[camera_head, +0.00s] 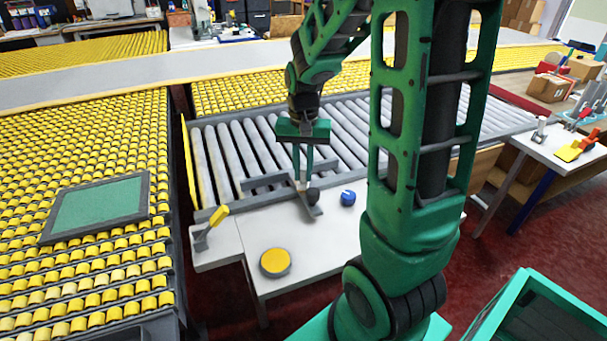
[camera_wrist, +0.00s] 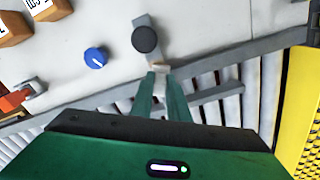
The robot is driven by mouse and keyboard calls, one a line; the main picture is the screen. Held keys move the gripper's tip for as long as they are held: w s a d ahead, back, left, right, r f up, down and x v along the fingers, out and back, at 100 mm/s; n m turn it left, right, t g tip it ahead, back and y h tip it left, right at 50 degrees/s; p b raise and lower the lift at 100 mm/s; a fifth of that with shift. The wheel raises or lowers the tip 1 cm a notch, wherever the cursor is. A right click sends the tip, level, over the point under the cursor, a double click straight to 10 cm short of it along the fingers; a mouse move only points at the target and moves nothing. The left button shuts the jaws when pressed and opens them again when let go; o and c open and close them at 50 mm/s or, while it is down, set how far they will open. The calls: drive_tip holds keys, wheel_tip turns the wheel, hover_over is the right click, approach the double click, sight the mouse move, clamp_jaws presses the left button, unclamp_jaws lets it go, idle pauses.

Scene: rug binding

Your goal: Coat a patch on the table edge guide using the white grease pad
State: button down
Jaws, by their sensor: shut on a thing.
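My gripper (camera_head: 302,182) reaches down over the roller side of the white table (camera_head: 320,258). In the wrist view its two green fingers (camera_wrist: 160,72) are closed around a small pale piece, which looks like the white grease pad (camera_wrist: 160,67). Most of the pad is hidden between the fingertips. The grey edge guide (camera_head: 262,196) runs along the table's border with the rollers; it also shows in the wrist view (camera_wrist: 225,60). The fingertips are over or at this guide; I cannot tell whether the pad touches it. No coated patch can be made out.
Just beyond the fingertips is a grey plate with a dark round knob (camera_wrist: 146,39). A blue knob (camera_head: 348,198), a yellow disc (camera_head: 275,262) and a yellow-handled clamp (camera_head: 212,225) are on the table. Grey rollers (camera_head: 230,150) lie behind. The tabletop between these is clear.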

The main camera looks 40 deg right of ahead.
hover_over(293, 172)
drive_tip(key=shift+s+a, duration=0.1)
idle(1.1)
wheel_tip(293, 172, up, 6)
idle(0.8)
drive_tip(key=shift+r, duration=0.2)
wheel_tip(293, 172, up, 3)
drive_tip(key=shift+f, duration=0.15)
idle(0.3)
drive_tip(key=shift+f, duration=0.1)
idle(0.6)
drive_tip(key=shift+s+f, duration=0.1)
drive_tip(key=shift+f, duration=3.45)
